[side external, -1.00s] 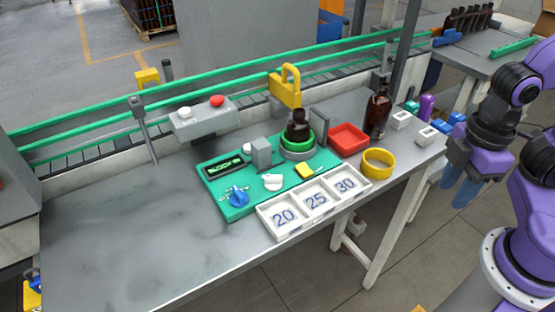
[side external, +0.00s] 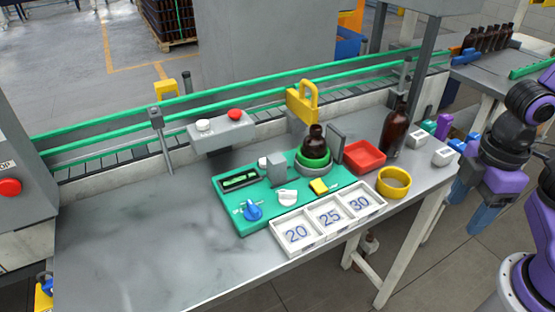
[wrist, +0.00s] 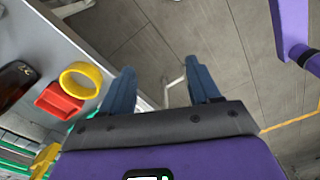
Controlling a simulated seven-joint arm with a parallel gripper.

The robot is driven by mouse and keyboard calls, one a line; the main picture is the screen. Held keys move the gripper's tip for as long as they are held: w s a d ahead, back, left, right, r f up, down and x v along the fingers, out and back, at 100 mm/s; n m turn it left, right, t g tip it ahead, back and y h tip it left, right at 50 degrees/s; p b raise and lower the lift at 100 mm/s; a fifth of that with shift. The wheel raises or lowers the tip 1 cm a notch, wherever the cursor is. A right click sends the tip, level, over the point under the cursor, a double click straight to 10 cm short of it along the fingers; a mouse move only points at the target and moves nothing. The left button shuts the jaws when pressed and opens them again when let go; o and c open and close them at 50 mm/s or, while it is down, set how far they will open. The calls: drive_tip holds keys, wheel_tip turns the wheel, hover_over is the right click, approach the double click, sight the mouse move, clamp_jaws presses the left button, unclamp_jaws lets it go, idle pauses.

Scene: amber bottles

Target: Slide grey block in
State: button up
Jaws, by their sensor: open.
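A small grey block (side external: 276,169) stands on the green board (side external: 243,224), left of a green ring (side external: 314,161) that holds a brown bottle (side external: 316,138). An upright grey plate (side external: 337,143) stands on the other side of that bottle. My gripper (side external: 481,208) hangs past the table's right end, far from the grey block. In the wrist view its blue fingers (wrist: 163,88) are apart with nothing between them.
A white tray marked 20, 25, 30 (side external: 314,234) lies in front of the board. A red tray (side external: 365,157), a yellow ring (side external: 393,182) and a tall bottle (side external: 395,131) stand to the right. A conveyor with green rails (side external: 110,128) runs behind. The left tabletop is clear.

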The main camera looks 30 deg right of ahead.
drive_tip(key=w+a+r+n, duration=0.1)
drive_tip(key=w+a+r, duration=0.3)
drive_tip(key=w+a, duration=0.35)
drive_tip(key=w+a+r+n, duration=0.25)
drive_tip(key=w+a, duration=0.35)
drive_tip(key=w, duration=0.3)
wheel_tip(320, 180, up, 4)
drive_tip(key=n, duration=0.2)
hover_over(276, 158)
wheel_tip(276, 158, down, 17)
